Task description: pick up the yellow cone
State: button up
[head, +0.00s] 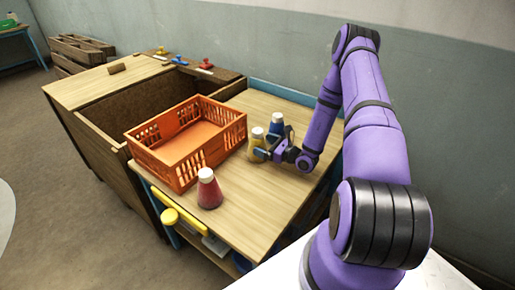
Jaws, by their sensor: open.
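The yellow cone (256,146) with a white top stands upright on the wooden table, just right of the orange crate. My gripper (268,149) is open right beside it, reaching in low from the right. One jaw overlaps the lower part of the cone in the picture. I cannot tell whether the jaws touch it or stand on both sides of it.
A blue cone (277,124) with a white top stands close behind. A red cone (209,190) stands in front of the orange crate (160,167). The crate is empty. The table's front right (255,205) is clear. A wooden bin adjoins the left.

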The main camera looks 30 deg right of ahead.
aim_at(258, 141)
jog(key=x, duration=0.3)
jog(key=shift+w+a+r, duration=0.1)
jog(key=shift+w+a, duration=0.05)
jog(key=shift+w, duration=0.1)
jog(key=c, duration=1)
